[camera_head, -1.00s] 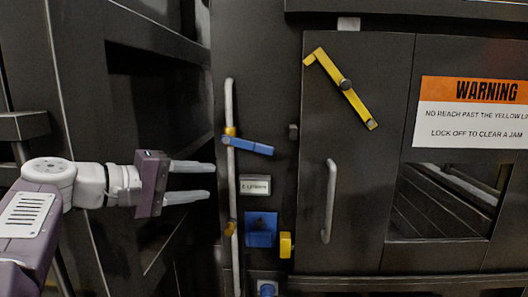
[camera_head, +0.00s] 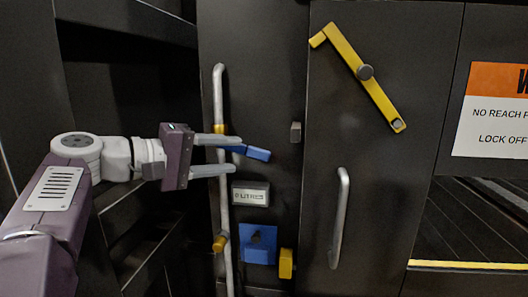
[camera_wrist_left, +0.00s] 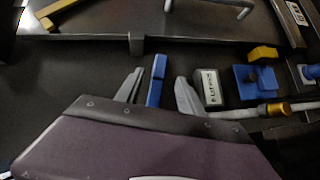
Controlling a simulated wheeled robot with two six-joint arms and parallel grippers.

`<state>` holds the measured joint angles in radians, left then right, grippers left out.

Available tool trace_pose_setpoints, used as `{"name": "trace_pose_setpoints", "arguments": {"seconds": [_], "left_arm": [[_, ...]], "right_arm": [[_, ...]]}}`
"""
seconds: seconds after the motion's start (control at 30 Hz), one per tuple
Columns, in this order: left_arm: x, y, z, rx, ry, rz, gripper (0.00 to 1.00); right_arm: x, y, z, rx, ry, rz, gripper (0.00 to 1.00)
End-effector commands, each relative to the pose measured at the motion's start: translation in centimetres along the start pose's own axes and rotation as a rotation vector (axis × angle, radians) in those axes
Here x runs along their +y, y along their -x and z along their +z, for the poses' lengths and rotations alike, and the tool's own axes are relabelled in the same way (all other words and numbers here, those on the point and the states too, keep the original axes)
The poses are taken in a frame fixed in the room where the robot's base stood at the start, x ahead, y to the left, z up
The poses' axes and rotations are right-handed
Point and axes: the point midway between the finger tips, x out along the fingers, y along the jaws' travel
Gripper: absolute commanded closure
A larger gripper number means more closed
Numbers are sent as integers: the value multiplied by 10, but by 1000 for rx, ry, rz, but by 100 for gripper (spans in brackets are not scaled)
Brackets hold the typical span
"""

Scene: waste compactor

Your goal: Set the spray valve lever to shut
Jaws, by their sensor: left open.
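The blue spray valve lever (camera_head: 258,154) sits on the upright pipe (camera_head: 218,95) near a yellow collar, pointing right and slightly down across the pipe. My left gripper (camera_head: 232,156) is open at the pipe, its upper finger overlapping the lever's inner part in the head view. In the left wrist view the lever (camera_wrist_left: 155,82) stands between the two open fingers of my left gripper (camera_wrist_left: 158,76), with a gap seen on each side. I cannot tell whether a finger touches it. My right gripper is not in view.
A small litres display (camera_head: 250,194), a blue fitting (camera_head: 258,244) and a yellow block (camera_head: 286,264) sit below the lever. To the right is a door with a grey handle (camera_head: 340,215) and a yellow latch bar (camera_head: 362,75). A warning sign (camera_head: 495,110) is further right.

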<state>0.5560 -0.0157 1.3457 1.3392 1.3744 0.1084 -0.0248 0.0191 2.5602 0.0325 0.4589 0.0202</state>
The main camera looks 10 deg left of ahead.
Motion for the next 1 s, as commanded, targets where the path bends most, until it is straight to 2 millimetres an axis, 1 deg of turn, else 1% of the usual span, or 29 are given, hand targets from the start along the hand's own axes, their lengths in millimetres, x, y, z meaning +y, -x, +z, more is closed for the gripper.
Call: {"name": "trace_pose_setpoints", "arguments": {"seconds": [0.07,0.3,0.4,0.53,0.77,0.87,0.9,0.93,1.0], "left_arm": [[3,-12,1,-6,1,0,55],[4,-62,1,-7,2,-1,55],[3,-76,1,-5,2,-1,55],[1,-86,0,-2,0,0,55],[0,-87,0,-1,0,-1,55],[0,-87,0,-1,0,-1,80],[0,-87,0,-1,0,-1,91],[0,-87,0,-1,0,-1,99],[0,-87,0,-1,0,-1,100]], "right_arm": [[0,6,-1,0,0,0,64],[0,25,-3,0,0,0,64],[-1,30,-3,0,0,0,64],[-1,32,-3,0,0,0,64],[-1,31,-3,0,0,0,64],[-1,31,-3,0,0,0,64],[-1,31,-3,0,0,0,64],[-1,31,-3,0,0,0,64],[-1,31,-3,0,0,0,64]]}}
